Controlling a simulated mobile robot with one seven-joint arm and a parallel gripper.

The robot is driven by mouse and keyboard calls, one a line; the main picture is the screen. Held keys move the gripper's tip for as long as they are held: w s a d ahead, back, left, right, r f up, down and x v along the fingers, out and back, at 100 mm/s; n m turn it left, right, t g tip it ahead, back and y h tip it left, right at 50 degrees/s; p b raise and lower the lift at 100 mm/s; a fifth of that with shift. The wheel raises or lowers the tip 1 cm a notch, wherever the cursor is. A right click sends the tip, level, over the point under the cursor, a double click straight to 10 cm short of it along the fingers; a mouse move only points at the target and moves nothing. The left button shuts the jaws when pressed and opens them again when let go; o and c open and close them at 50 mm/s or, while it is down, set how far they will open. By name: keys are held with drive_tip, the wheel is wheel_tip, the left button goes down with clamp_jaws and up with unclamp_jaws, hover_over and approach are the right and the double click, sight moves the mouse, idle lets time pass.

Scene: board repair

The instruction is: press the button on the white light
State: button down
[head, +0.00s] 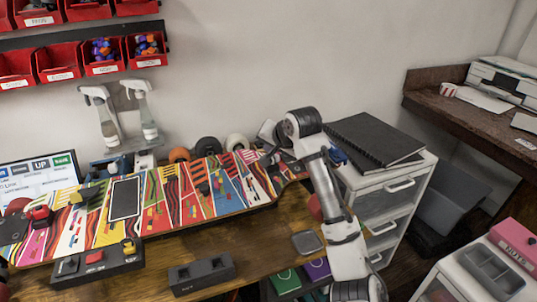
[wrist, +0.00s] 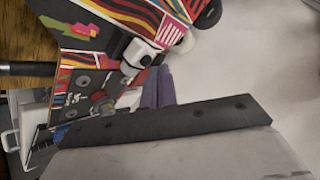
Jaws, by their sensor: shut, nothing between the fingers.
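I cannot pick out the white light or its button for certain in either view. A white block with dark parts (wrist: 140,52) sits by the patterned board's end in the wrist view; I cannot tell what it is.
Black folders (head: 372,137) lie on a white drawer unit (head: 385,200) right of my arm. A black box with buttons (head: 95,262) and a grey block (head: 201,275) stand at the wooden table's (head: 262,250) front.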

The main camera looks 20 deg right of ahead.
drive_tip(key=shift+f, duration=0.4)
idle(0.3)
drive_tip(key=shift+r+p, duration=0.85)
drive_tip(key=shift+r, duration=0.05)
wheel_tip(320, 180, up, 6)
drive_tip(key=p, duration=0.5)
drive_tip(key=shift+p, duration=0.4)
idle(0.9)
